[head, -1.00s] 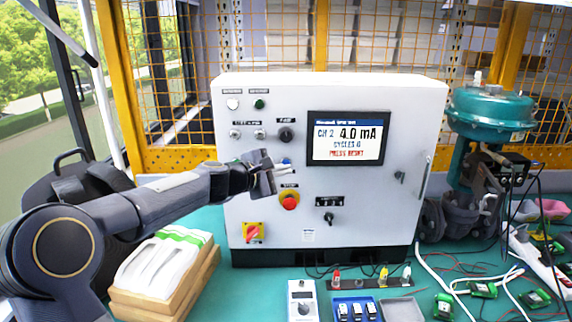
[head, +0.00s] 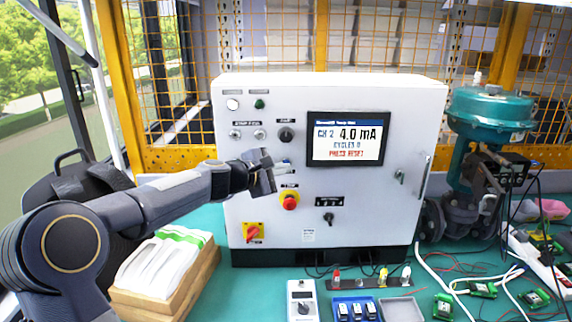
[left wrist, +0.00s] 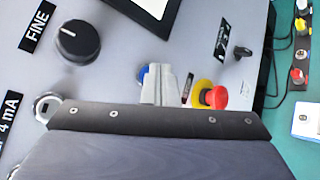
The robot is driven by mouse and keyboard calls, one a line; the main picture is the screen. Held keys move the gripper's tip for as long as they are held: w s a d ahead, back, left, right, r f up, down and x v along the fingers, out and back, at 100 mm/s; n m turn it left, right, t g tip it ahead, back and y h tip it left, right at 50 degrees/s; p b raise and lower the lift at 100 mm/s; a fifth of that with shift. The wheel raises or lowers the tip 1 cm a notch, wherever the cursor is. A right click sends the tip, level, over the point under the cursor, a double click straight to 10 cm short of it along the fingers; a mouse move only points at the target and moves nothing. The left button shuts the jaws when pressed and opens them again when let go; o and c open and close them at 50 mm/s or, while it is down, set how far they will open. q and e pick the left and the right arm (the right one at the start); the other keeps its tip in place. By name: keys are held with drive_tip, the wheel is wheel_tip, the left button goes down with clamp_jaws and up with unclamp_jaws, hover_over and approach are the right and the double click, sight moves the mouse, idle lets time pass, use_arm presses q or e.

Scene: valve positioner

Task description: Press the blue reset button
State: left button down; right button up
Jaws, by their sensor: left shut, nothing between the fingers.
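The blue reset button (left wrist: 143,76) shows in the left wrist view as a blue patch on the grey panel, partly hidden by my fingers. My left gripper (left wrist: 160,82) is shut and empty, its fingertips beside the button and overlapping it in the picture. I cannot tell whether they touch it. In the head view my left gripper (head: 282,168) is at the front of the control cabinet (head: 375,215), below the black knob and above the red emergency stop; the button is not clear there. The cabinet's screen (head: 345,140) reads 4.0 mA and PRESS RESET. My right gripper is not in view.
The red emergency stop (head: 290,201) on its yellow base is just below my left gripper. A black knob (head: 286,134) is above it. A wooden box (head: 195,283) stands at left under my arm. A teal valve actuator (head: 490,108) stands at right.

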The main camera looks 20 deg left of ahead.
use_arm(q)
drive_tip(key=shift+w+a, duration=0.15)
drive_tip(key=shift+w, duration=0.2)
idle(0.5)
drive_tip(key=shift+s, duration=0.15)
drive_tip(key=shift+s+d+b, duration=0.3)
drive_tip(key=shift+s+b, duration=0.15)
drive_tip(key=shift+s, duration=0.15)
drive_tip(key=s, duration=0.1)
drive_tip(key=s+d+b, duration=0.1)
drive_tip(key=s, duration=0.1)
drive_tip(key=s+d+b, duration=0.1)
drive_tip(key=shift+s+d, duration=0.1)
drive_tip(key=shift+s, duration=0.15)
idle(0.8)
